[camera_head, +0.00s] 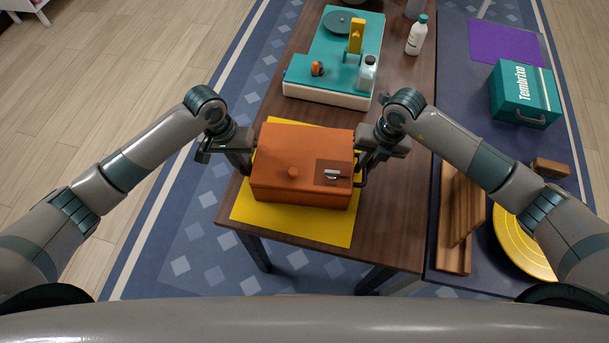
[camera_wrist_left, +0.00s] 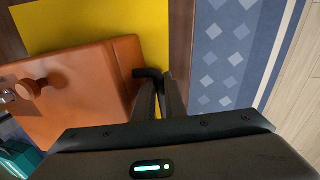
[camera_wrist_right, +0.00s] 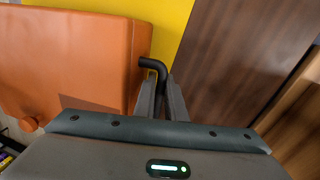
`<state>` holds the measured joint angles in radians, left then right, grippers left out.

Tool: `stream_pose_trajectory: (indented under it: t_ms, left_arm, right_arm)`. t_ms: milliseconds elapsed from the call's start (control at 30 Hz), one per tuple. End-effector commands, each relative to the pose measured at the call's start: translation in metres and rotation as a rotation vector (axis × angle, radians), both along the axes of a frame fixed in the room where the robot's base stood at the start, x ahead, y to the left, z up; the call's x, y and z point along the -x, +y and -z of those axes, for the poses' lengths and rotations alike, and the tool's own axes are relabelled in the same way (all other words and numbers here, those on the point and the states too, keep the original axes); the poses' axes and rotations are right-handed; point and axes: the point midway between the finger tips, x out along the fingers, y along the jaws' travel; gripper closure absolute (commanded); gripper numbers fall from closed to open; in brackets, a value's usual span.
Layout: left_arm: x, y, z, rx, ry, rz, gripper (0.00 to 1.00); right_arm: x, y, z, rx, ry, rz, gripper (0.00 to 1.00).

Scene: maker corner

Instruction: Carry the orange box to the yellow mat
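The orange box (camera_head: 288,148), with a round knob and a small latch on its faces, is over the middle of the yellow mat (camera_head: 300,228). Yellow shows around it on several sides; whether it rests on the mat or hangs just above it I cannot tell. My left gripper (camera_head: 246,168) is shut on the black handle (camera_wrist_left: 147,73) at the box's left side. My right gripper (camera_head: 360,178) is shut on the black handle (camera_wrist_right: 153,64) at its right side. The box's underside is hidden.
The mat lies on a brown wooden table (camera_head: 395,225). Behind the box is a teal-topped machine (camera_head: 325,85), with a white bottle (camera_head: 417,36) beside it. A dark table on the right holds a teal case (camera_head: 525,92), wooden pieces (camera_head: 460,205) and a yellow disc (camera_head: 520,245).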

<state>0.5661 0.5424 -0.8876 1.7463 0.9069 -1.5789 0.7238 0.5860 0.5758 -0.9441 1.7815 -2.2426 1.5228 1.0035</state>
Motion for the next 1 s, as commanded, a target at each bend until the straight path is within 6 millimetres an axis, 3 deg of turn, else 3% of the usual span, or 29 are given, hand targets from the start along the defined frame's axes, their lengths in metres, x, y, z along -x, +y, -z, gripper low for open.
stream_pose_trajectory:
  t_ms: [33,100,467,1000]
  left_arm:
    - [0.000,-0.001,0.000,0.001,0.000,0.002,0.80]
    - [0.000,-0.001,0.000,0.002,0.001,0.002,0.71]
    - [-0.001,-0.001,-0.005,0.004,-0.003,0.001,0.71]
    - [-0.002,0.011,-0.062,0.000,0.000,0.001,0.71]
  right_arm:
    - [0.000,0.001,-0.001,-0.001,-0.001,0.000,0.80]
    - [0.000,0.001,-0.001,-0.001,-0.001,0.000,0.71]
    - [0.000,0.002,-0.002,-0.004,-0.002,-0.002,0.71]
    - [0.000,0.001,-0.001,-0.003,0.000,-0.001,0.71]
